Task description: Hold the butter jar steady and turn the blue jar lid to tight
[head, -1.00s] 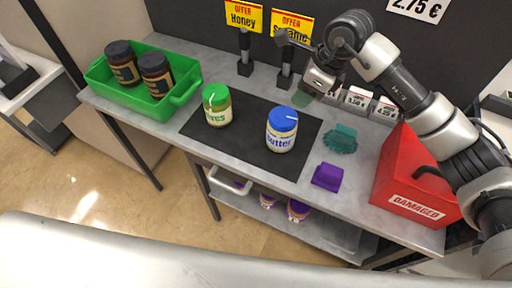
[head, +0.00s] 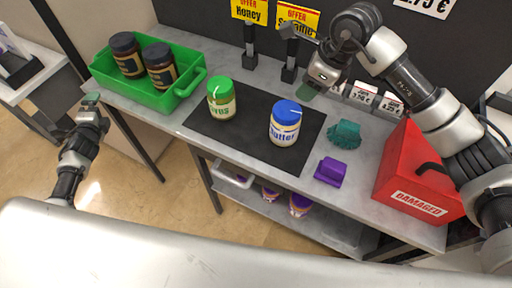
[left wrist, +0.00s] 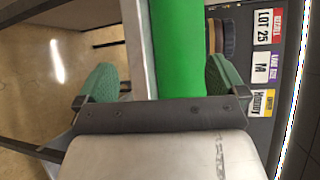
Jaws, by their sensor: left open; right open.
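The butter jar (head: 284,131) stands upright on the black mat, with its blue lid (head: 287,112) on top; a white line marks the lid. My left gripper (head: 90,101) is at the left, beside the table's left end and far from the jar. In the left wrist view its green fingertips (left wrist: 158,85) are apart, with part of the green crate (left wrist: 178,50) seen beyond the gap. My right gripper (head: 308,92) is open above the back of the table, behind the butter jar and apart from it.
A green-lidded jar (head: 221,101) stands left on the black mat (head: 256,146). The green crate (head: 183,95) holds two dark jars. Right of the mat are a teal piece (head: 344,135), a purple block (head: 331,171) and a red "DAMAGED" box (head: 408,178). Dark stands are behind.

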